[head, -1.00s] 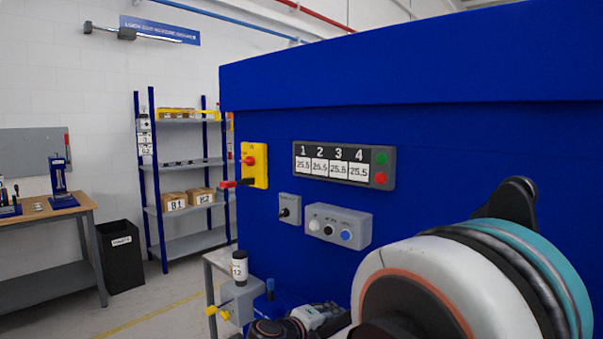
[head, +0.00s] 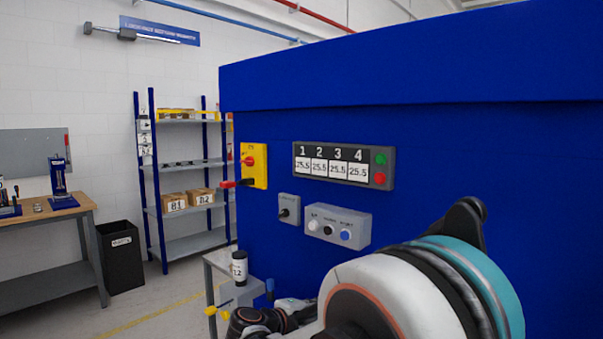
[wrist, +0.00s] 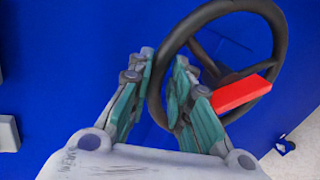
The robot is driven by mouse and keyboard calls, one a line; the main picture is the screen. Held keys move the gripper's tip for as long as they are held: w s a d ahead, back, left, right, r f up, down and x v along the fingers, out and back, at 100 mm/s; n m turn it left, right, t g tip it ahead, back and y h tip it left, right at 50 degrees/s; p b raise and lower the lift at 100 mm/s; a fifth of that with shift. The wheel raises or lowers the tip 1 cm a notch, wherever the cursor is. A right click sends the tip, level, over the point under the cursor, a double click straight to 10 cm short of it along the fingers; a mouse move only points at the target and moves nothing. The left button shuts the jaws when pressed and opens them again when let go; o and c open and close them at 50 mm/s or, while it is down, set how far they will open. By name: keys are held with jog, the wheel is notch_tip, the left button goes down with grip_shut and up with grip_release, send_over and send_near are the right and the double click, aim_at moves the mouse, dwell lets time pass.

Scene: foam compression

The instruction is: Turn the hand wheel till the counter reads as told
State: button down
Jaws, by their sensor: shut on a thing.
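The black hand wheel (wrist: 279,42) is in the wrist view, against the blue panel. A red block (wrist: 240,93) lies across the lower right of its rim. My gripper (wrist: 164,58) has its teal-padded fingers on either side of the left part of the rim and is shut on it. The right finger hides part of the lower rim. In the head view a grey panel (head: 343,153) has four white fields under 1, 2, 3 and 4, each seeming to read 25.5. I cannot tell if this is the counter. The wheel does not show in the head view.
The blue machine wall (head: 430,140) fills the right side. It carries a yellow switch box (head: 262,165) and a grey button box (head: 338,226). A side table (head: 220,262) with a black-and-white bottle (head: 239,268) stands at its left. Open floor lies farther left.

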jog(key=shift+w+a+r+n, duration=0.25)
jog(key=shift+w+a+n, duration=0.2)
jog(key=shift+w+n, duration=0.1)
jog(key=shift+w+a+f+n+h+b, duration=0.2)
jog(key=shift+w+a+n+h+b, duration=0.15)
jog(key=shift+a+n, duration=0.2)
jog(key=shift+w+a+f+n+h+b, duration=0.2)
jog(key=shift+w+a+n+h, duration=0.2)
jog(key=shift+n, duration=0.2)
jog(key=shift+g, duration=0.3)
jog(key=shift+w+a+f+n+h+b, duration=0.5)
jog(key=shift+a+f+n+b, duration=0.25)
jog(key=shift+n, duration=0.35)
jog(key=shift+a, duration=0.15)
